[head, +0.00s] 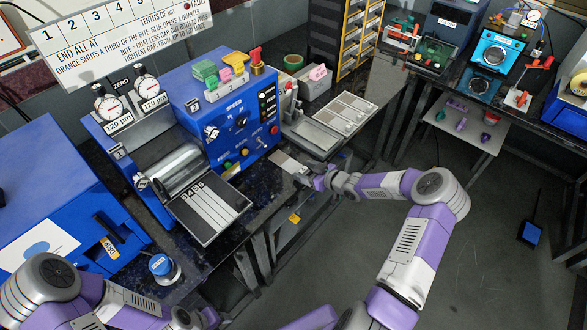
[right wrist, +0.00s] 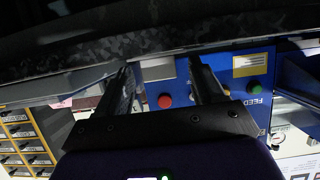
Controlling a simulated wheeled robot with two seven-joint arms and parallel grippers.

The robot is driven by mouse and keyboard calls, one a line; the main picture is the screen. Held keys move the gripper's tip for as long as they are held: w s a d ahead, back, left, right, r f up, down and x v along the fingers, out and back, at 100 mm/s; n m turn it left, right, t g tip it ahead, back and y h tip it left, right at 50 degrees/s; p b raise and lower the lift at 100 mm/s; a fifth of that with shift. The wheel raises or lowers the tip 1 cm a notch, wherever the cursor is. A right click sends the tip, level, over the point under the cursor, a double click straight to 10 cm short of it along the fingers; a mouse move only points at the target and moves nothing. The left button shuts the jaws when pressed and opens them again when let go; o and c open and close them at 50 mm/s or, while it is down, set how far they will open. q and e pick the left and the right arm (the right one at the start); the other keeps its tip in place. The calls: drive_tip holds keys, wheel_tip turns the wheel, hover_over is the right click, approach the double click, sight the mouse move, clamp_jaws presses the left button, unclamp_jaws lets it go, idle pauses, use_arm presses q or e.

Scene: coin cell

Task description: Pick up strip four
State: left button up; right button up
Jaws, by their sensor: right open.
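The pale strips (head: 203,210) lie side by side on a dark tray (head: 237,205) at the front of the blue roller machine in the head view. Small digits, seemingly 3 to 6, mark their upper ends; strip four appears to be among them, but I cannot separate it surely. My right gripper (head: 297,178) is to the right of this tray, by the bench's front edge, apart from the strips. In the right wrist view the right gripper (right wrist: 166,80) has its two black fingers spread, with nothing between them. My left arm enters at the lower left; its fingertips do not show.
The blue machine (head: 205,118) with dials and buttons stands behind. A grey panelled tray (head: 345,112) is to the right. A blue-capped bottle (head: 160,264) and a blue box (head: 60,200) are at left. Open floor lies in front of the bench.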

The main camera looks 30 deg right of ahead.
drive_tip(key=shift+w+a+f, duration=0.1)
drive_tip(key=shift+w+a, duration=0.05)
drive_tip(key=shift+w, duration=0.25)
drive_tip(key=shift+c, duration=0.3)
drive_tip(key=c, duration=0.6)
